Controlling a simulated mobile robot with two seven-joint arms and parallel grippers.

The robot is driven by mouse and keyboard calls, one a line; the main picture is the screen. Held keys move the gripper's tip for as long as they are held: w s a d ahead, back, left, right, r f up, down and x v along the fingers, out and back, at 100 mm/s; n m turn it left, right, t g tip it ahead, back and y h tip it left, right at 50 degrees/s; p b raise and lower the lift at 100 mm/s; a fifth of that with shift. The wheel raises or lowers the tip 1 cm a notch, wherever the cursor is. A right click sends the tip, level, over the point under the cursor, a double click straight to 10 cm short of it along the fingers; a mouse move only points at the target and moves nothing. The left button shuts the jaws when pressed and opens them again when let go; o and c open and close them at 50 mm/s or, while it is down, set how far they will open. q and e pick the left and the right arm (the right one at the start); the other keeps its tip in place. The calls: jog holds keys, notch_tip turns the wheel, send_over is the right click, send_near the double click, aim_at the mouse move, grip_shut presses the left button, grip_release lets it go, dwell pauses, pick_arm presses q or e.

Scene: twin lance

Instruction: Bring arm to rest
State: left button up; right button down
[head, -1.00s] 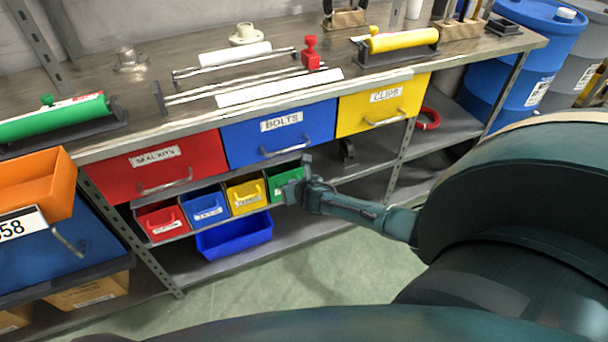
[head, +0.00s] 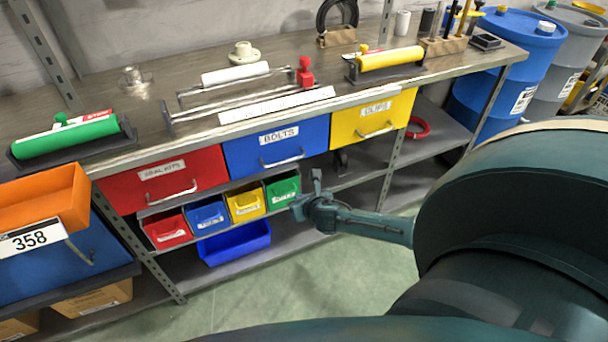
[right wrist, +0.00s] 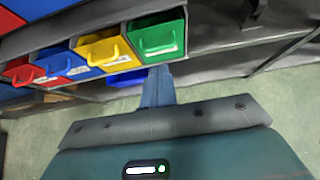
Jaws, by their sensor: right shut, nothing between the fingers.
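My right gripper (head: 308,194) is at the end of my right arm, which comes in from the right in the head view. It is in front of the shelf, just right of the small green bin (head: 284,190), and apart from the bench top. In the right wrist view the gripper (right wrist: 158,74) shows as one narrow blue-grey shape, its fingers together with nothing between them. The green bin (right wrist: 158,38) lies just beyond it there. Whether fingertip and bin touch is hard to tell. My left gripper is not in view.
The bench holds red (head: 165,178), blue (head: 276,145) and yellow (head: 373,118) drawers, all shut. Small red, blue and yellow bins stand left of the green one, above a blue tray (head: 235,243). Blue and grey drums stand at the right. The green floor (head: 300,290) in front is clear.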

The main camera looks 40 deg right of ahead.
pick_arm(q)
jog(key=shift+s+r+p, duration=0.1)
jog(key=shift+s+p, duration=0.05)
jog(key=shift+p, duration=0.2)
pick_arm(e)
jog(key=s+r, duration=0.2)
jog(key=shift+a+r, duration=0.3)
jog(key=shift+r, duration=0.05)
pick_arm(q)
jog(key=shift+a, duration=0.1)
pick_arm(e)
jog(key=s+a+r+m+g+y, duration=0.1)
jog(key=s+a+r+m+g, duration=0.2)
jog(key=s+a+m, duration=0.9)
jog(key=s+a+r+m+g+y, duration=0.3)
jog(key=s+r+m, duration=0.5)
jog(key=s+m, duration=0.8)
pick_arm(q)
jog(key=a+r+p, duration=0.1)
jog(key=p, duration=0.2)
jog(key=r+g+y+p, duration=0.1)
jog(key=p, duration=0.2)
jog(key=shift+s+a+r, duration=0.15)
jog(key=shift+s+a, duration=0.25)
pick_arm(e)
jog(key=w+a+m+t+y, duration=0.2)
jog(key=w+a+t, duration=0.4)
jog(key=w, duration=0.3)
jog(key=shift+a+r, duration=0.2)
jog(key=shift+a, duration=0.3)
